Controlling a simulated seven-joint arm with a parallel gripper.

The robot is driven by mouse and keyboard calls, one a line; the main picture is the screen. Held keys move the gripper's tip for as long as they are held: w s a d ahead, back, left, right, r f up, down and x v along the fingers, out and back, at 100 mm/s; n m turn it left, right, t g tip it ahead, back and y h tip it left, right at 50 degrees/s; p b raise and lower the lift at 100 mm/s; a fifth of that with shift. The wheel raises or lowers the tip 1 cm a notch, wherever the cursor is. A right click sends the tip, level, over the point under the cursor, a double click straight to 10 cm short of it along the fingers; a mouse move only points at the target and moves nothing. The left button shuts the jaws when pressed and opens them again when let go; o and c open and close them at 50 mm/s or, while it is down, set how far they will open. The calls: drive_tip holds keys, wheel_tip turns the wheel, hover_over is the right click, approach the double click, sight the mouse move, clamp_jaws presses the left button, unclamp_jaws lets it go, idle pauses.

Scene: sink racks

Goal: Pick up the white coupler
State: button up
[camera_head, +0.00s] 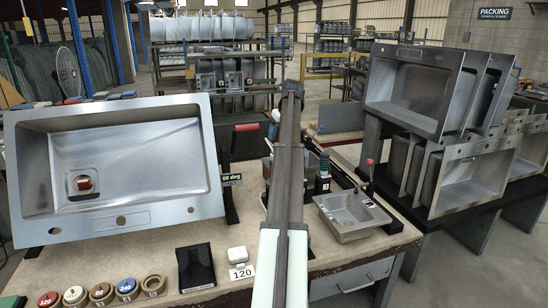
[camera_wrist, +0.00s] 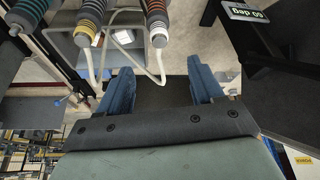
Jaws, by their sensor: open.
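In the wrist view, several hoses or tool handles with coloured bands hang at the top. In the head view my arm crosses the middle, and I cannot make out the gripper or coupler.
A large steel sink (camera_head: 130,165) stands tilted at the left of the bench. A small basin (camera_head: 350,213) sits at the right. More sinks (camera_head: 420,90) stack beyond.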

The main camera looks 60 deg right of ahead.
drive_tip(key=x, duration=1.2)
drive_tip(key=c, duration=1.1)
drive_tip(key=shift+r, duration=5)
